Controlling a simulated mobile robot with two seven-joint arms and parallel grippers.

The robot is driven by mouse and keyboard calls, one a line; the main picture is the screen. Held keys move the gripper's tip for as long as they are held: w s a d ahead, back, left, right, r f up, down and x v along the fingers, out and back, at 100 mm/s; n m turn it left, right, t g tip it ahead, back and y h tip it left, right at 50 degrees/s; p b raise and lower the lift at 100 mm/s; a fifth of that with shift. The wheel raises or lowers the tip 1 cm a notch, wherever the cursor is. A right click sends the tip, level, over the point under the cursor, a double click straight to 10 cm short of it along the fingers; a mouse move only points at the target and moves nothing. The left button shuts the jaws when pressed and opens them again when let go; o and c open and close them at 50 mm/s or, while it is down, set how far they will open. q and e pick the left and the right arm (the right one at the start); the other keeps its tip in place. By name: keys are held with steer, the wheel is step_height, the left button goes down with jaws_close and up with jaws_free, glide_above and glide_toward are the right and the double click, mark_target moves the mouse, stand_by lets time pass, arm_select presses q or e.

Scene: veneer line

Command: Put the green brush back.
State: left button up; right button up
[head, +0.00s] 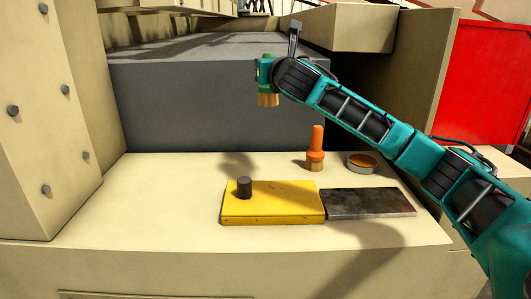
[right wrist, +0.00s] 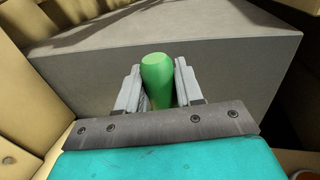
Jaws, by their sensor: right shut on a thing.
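The green brush is held upright above the bench by my right gripper (head: 266,76). In the head view its tan bristle end (head: 268,100) points down, and part of its green handle is hidden by the gripper. In the right wrist view the green handle (right wrist: 158,75) stands between the two grey fingers, which are closed around it. An orange brush (head: 316,150) stands upright on the bench below and to the right. My left gripper is not in view.
A yellow block (head: 275,212) with a dark round knob (head: 244,188) lies on the bench (head: 160,205). Beside it are a dark metal plate (head: 370,204) and a round tin (head: 361,163) with orange contents. A large grey block (head: 190,105) rises behind. The bench's left part is clear.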

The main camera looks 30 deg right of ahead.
step_height(320, 180, down, 18)
steer(key=shift+f+b, duration=0.1)
steer(key=shift+b, duration=0.7)
steer(key=shift+f, duration=0.1)
steer(key=o, duration=1)
steer(key=shift+o, duration=0.2)
